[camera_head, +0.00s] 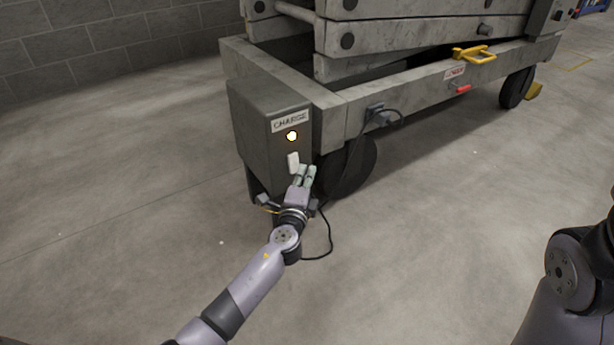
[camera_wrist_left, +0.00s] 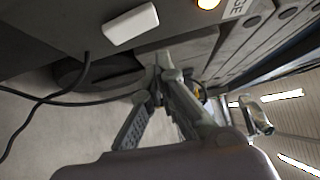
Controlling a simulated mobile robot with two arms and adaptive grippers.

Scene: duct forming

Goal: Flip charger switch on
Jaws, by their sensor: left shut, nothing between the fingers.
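The grey charger box (camera_head: 262,125) hangs on the corner of the lift's frame and carries a "CHARGE" label (camera_head: 290,121). A round lamp (camera_head: 292,136) below the label glows yellowish white; it glows orange in the left wrist view (camera_wrist_left: 207,3). The white switch (camera_head: 293,162) sits below the lamp; it also shows in the left wrist view (camera_wrist_left: 131,25). Whether it is on or off I cannot tell. My left gripper (camera_head: 307,170) is shut and empty, just right of and slightly below the switch. In the left wrist view its fingertips (camera_wrist_left: 163,62) look apart from the switch. My right gripper is out of view.
A black cable (camera_head: 331,235) hangs below the box to the floor. A plug (camera_head: 376,112) sits on the frame's side. A black wheel (camera_head: 350,168) stands right behind my gripper. The floor in front is clear.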

